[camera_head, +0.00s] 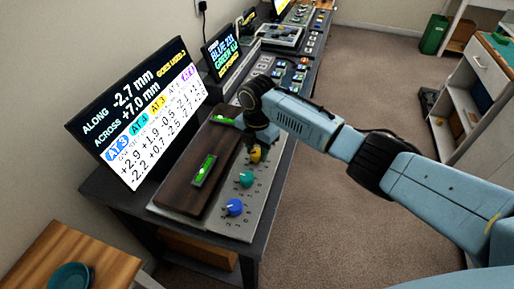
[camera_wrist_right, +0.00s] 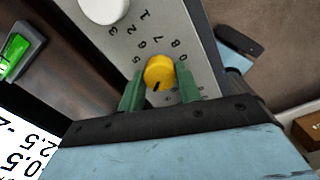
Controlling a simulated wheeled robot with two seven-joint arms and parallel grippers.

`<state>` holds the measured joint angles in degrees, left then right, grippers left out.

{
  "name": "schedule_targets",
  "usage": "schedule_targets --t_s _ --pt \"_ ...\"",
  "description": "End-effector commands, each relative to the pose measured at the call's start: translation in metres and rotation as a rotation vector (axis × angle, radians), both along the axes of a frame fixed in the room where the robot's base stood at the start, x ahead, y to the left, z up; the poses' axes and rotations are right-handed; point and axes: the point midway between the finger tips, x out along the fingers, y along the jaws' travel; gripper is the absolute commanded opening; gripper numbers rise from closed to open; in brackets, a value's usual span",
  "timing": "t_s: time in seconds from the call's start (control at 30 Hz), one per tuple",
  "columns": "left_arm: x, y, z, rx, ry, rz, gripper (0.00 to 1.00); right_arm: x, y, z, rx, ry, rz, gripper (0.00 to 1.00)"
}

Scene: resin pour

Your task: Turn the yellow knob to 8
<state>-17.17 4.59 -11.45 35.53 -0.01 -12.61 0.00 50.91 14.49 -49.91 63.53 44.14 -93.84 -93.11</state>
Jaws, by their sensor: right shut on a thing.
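The yellow knob (camera_head: 255,155) sits on a grey panel (camera_head: 232,224) in the head view, partly covered by my right gripper (camera_head: 260,136). In the right wrist view the green fingers of the right gripper (camera_wrist_right: 159,84) are shut on the yellow knob (camera_wrist_right: 158,70), one on each side. A short dark mark on the knob points down, slightly left, toward the gripper body. Printed numerals, including 6, 7 and 8, arc around the knob's upper side. Numerals on the side near the gripper are mostly hidden. My left gripper is not in view.
A teal knob (camera_head: 246,179) and a blue knob (camera_head: 235,206) stand nearer on the panel. A dark wooden board (camera_head: 182,185) with green-lit levels lies to the left. A screen (camera_head: 140,112) with readings stands behind it.

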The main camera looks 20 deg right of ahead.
Motion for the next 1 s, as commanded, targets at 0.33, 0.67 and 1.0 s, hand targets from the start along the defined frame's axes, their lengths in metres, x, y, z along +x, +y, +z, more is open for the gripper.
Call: schedule_targets --t_s 0.33,0.67,1.0 --pt "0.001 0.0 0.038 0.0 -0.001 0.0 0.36 -0.001 0.001 0.005 0.0 0.005 -0.248 0.11" --pt "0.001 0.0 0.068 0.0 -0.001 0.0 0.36 0.0 0.001 0.004 0.0 0.003 -0.563 0.11" --pt "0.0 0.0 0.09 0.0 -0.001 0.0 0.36 0.001 0.001 0.003 0.001 0.002 -0.886 0.11"
